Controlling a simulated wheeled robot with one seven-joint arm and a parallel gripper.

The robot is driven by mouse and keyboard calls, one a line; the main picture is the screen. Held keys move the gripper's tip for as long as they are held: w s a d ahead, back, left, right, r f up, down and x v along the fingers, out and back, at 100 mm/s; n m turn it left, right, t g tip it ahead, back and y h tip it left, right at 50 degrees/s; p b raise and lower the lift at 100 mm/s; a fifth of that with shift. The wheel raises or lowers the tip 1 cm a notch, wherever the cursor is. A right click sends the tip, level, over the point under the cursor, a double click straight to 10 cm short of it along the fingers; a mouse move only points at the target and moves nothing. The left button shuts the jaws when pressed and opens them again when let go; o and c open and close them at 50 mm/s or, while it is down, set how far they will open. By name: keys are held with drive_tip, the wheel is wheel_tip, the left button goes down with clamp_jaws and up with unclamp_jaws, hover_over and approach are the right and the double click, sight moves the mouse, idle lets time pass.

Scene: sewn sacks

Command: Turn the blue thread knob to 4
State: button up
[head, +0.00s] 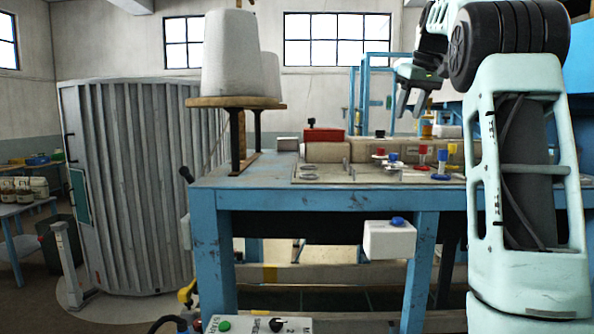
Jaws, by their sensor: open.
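Small coloured knobs stand on the metal plate on top of the blue worktable (260,183) in the head view. A small blue knob (392,157) sits among yellow and red ones, and another blue piece (441,175) lies further right at the foot of a post. I cannot tell for sure which is the blue thread knob, and no numbers can be read. My gripper (408,108) is open and empty, pointing down above and beyond the knobs, apart from them.
A white box with a blue button (397,221) hangs at the table's front. Large white thread cones (230,55) stand on a wooden shelf at the left. A red box (324,135) sits behind the plate. A control box (262,324) is low in front.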

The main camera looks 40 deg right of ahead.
drive_tip(key=d+v, duration=0.1)
drive_tip(key=v, duration=0.4)
drive_tip(key=w+a+f+n+y+b, duration=0.1)
drive_tip(key=w+a+f, duration=0.3)
drive_tip(key=a, duration=0.5)
drive_tip(key=w+a+f+n+y+b, duration=0.1)
drive_tip(key=w+a+f, duration=0.3)
drive_tip(key=a+f, duration=0.4)
drive_tip(key=w+a+f+n+g+y+b, duration=0.1)
drive_tip(key=w+a+f, duration=0.4)
drive_tip(key=a, duration=0.6)
drive_tip(key=shift+f+n, duration=0.4)
drive_tip(key=shift+f, duration=0.25)
